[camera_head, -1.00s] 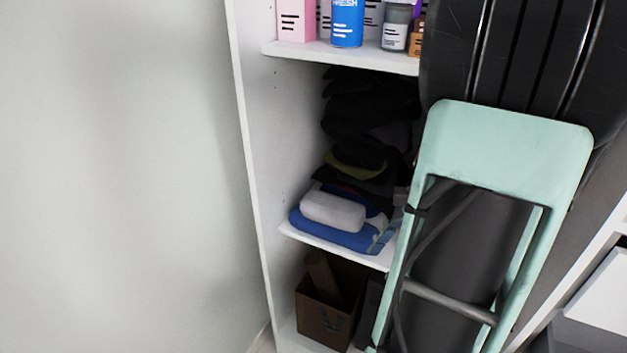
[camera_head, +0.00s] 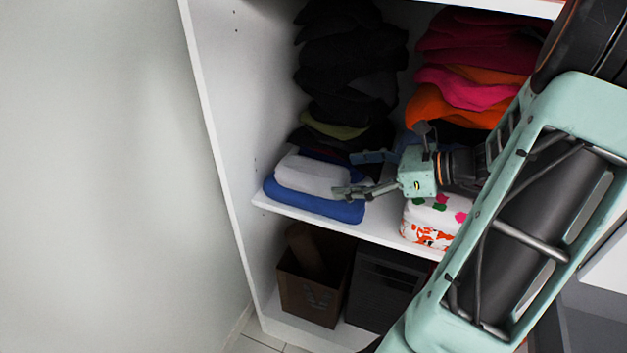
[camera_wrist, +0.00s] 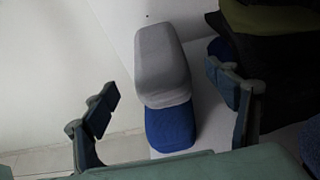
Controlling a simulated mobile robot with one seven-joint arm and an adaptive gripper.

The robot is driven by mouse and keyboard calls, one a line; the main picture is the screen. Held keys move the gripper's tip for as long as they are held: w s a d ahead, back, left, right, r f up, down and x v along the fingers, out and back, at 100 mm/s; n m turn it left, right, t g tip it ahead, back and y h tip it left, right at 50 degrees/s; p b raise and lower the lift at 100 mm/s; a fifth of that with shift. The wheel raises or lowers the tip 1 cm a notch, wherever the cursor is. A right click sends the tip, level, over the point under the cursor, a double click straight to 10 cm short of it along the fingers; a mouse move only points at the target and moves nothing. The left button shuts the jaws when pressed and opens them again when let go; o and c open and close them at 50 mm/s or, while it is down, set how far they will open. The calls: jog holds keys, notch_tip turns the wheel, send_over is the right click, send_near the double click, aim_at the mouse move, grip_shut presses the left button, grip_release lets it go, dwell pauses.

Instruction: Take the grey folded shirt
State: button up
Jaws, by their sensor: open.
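The grey folded shirt (camera_head: 312,175) lies on top of a blue folded garment (camera_head: 312,202) at the left front of the middle shelf. My gripper (camera_head: 352,174) is open and empty, just right of the shirt, its fingers pointing left. In the wrist view the grey shirt (camera_wrist: 163,62) and the blue garment (camera_wrist: 170,127) show between the two spread fingers of my gripper (camera_wrist: 170,100). The fingers look apart from the shirt there; in the head view one fingertip overlaps the shirt's right edge, and I cannot tell whether it touches.
A pile of dark clothes (camera_head: 345,65) stands behind the shirt. A white patterned folded garment (camera_head: 432,222) lies under my arm on the shelf (camera_head: 385,234). Orange and pink clothes (camera_head: 465,85) are at the right. The wardrobe's side wall (camera_head: 235,110) is close on the left.

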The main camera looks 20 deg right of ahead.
aim_at(313, 177)
jog(key=b+x, duration=0.2)
jog(key=x, duration=0.7)
jog(key=shift+w+a+f+b, duration=0.1)
jog(key=shift+a+f+b, duration=0.1)
jog(key=shift+b, duration=0.2)
jog(key=shift+r, duration=0.1)
jog(key=c, duration=1.2)
jog(key=shift+o, duration=0.2)
